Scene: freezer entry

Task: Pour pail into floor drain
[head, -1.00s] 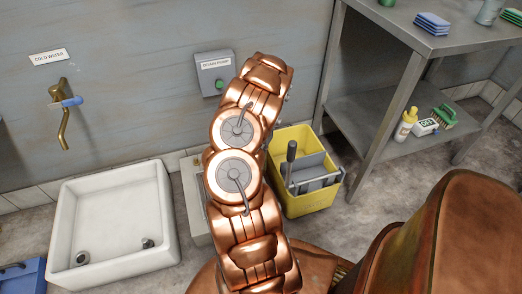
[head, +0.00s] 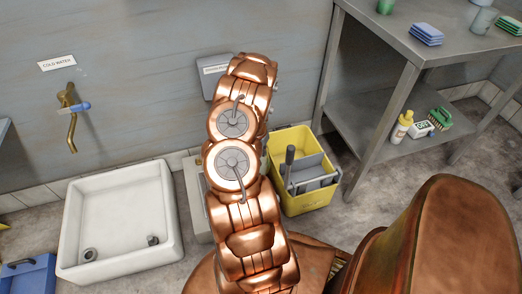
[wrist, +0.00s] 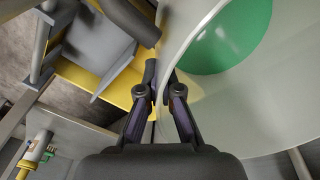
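A large pale pail (wrist: 190,120) fills the right of the wrist view, its mouth toward the camera and green contents inside. My gripper (wrist: 162,85) is at its near rim, one finger on each side of the wall, and looks closed on it. In the head view my arm hides the gripper and the pail. I cannot make out a floor drain for certain. A pale low fixture (head: 194,200) is mostly hidden behind my arm.
A white basin (head: 120,220) with two round fittings stands at left under a brass tap (head: 71,120). A yellow mop bucket (head: 305,200) is right of my arm. A metal shelf table (head: 400,60) stands at right. A drain pump box (head: 208,80) is on the wall.

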